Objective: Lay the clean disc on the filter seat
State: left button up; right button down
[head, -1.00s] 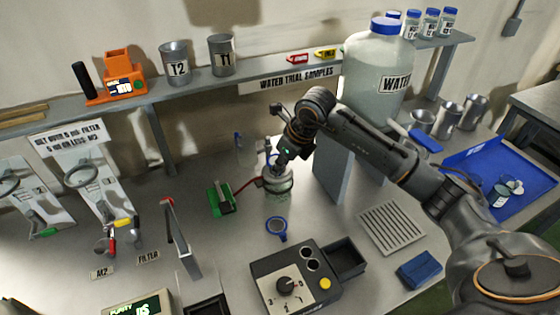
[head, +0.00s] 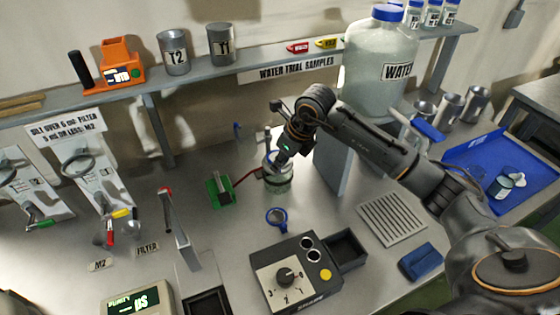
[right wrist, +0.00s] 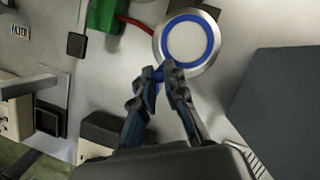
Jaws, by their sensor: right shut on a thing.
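The clean disc (right wrist: 190,40) is a white round with a blue rim. In the right wrist view it lies flat over a round metal seat (right wrist: 211,62), roughly centred; whether it touches the seat I cannot tell. My right gripper (right wrist: 162,72) is shut at the disc's near edge, on what looks like its blue tab. In the head view my right gripper (head: 280,155) is at the top of the glass and metal filter vessel (head: 278,183), hiding much of the seat. My left gripper is not in view.
A red hose runs from the vessel to a green block (head: 219,190). A second blue-rimmed ring (head: 277,217) lies in front. A dial box (head: 290,275), grey rack (head: 392,220) and large water bottle (head: 378,75) are nearby.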

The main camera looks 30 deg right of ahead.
jog(key=shift+f, duration=0.2)
jog(key=c, duration=1.3)
grip_release()
jog(key=v, duration=1.2)
jog(key=shift+s, duration=0.1)
